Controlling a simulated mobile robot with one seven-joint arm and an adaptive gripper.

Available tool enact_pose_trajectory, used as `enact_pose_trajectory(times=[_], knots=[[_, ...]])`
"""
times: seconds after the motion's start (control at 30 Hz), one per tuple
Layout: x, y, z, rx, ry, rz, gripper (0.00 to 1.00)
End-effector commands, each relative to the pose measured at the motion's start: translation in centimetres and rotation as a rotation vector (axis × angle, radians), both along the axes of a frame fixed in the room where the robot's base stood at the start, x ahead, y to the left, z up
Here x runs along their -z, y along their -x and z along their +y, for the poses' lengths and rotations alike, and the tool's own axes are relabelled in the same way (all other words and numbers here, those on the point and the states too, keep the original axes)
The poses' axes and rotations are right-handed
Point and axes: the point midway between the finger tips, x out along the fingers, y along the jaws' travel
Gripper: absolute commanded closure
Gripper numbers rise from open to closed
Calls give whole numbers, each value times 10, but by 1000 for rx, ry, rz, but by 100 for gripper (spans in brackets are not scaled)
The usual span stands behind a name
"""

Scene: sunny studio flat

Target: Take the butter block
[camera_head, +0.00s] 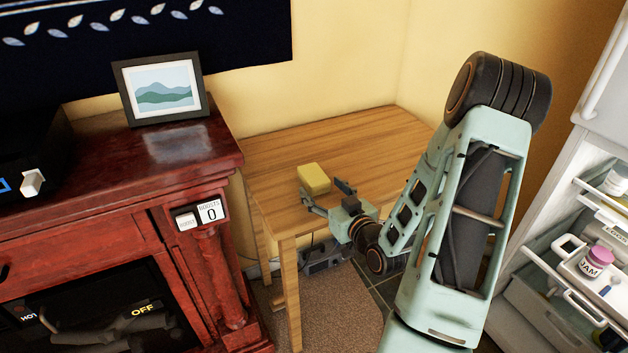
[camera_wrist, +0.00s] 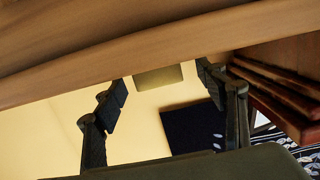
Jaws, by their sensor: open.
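The yellow butter block (camera_head: 314,179) sits on the wooden table (camera_head: 345,135), close to its front edge. My gripper (camera_head: 327,196) is open at that edge, with its fingers pointing toward the block. In the wrist view, which looks upside down, the block (camera_wrist: 158,76) shows in the gap between my two open fingers (camera_wrist: 161,84), beyond the fingertips. The table's edge (camera_wrist: 120,62) crosses the top of that view and partly hides the block. I cannot tell whether a finger touches the block.
A red wooden cabinet (camera_head: 110,190) with a picture frame (camera_head: 162,90) on it stands left of the table. An open fridge (camera_head: 545,260) with a jam jar (camera_head: 595,262) is at the right. The tabletop behind the block is clear up to the yellow wall (camera_head: 340,60).

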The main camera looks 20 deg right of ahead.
Motion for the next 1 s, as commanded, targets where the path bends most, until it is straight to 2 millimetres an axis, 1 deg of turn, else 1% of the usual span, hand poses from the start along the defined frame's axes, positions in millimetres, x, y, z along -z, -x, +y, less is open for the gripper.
enact_pose_trajectory(times=[0.03, 0.17, 0.23, 0.4, 0.5, 0.6, 0.8, 0.87, 1.0], knots=[[1, -6, 1, -1, 0, -1, 35], [2, -14, 0, -1, 0, 1, 35], [2, -21, 0, 0, 0, -1, 35], [5, -48, -1, -2, 0, 0, 35], [7, -59, -1, -1, -1, 1, 35], [8, -64, -1, -1, -1, 1, 35], [8, -64, -1, 0, -1, 2, 35], [8, -64, -1, 0, 0, 2, 40], [8, -64, -1, 0, 0, 2, 56]])
